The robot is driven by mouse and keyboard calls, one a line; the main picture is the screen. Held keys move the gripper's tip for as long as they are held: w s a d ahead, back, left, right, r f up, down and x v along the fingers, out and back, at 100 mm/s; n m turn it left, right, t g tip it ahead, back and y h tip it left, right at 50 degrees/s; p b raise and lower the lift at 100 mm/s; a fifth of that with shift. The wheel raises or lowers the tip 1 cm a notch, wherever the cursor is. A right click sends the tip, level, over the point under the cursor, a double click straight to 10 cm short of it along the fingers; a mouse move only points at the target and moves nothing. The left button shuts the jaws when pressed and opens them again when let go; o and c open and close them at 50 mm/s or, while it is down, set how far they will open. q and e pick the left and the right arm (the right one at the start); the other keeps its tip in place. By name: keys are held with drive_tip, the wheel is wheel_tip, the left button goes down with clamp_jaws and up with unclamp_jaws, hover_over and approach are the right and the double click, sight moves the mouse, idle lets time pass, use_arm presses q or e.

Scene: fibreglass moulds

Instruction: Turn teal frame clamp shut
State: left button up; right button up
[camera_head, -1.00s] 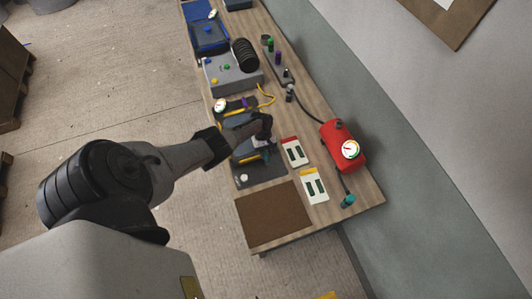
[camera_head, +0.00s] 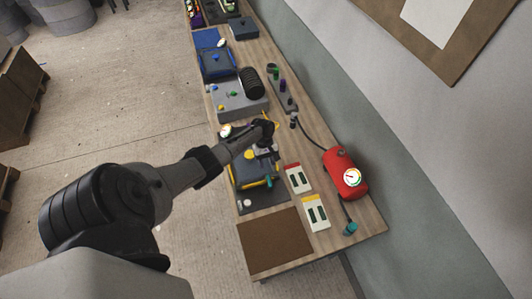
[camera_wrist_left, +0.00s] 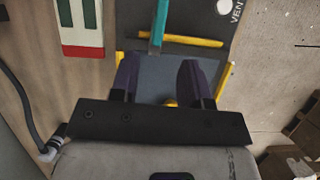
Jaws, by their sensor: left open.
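A dark mould with yellow edges (camera_head: 246,172) lies on a dark grey mat on the bench. The teal frame clamp (camera_head: 268,182) shows as a small bar at the mould's right front corner. In the left wrist view the teal clamp (camera_wrist_left: 159,25) is an upright bar at the top, beyond the fingertips, crossing near a yellow bar (camera_wrist_left: 180,40). My left gripper (camera_head: 267,148) hangs over the far part of the mould. In the left wrist view my left gripper (camera_wrist_left: 159,72) is open, with nothing between its fingers. My right gripper is not in view.
A red tank with a gauge (camera_head: 345,173) stands at the right, with a hose to a teal fitting (camera_head: 350,229). Two cards, red-topped (camera_head: 298,179) and yellow-topped (camera_head: 315,212), lie beside the mould. A bare brown mat (camera_head: 275,242) lies in front. A grey box (camera_head: 238,98) stands behind.

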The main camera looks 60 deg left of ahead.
use_arm(q)
drive_tip(key=shift+v, duration=2.1)
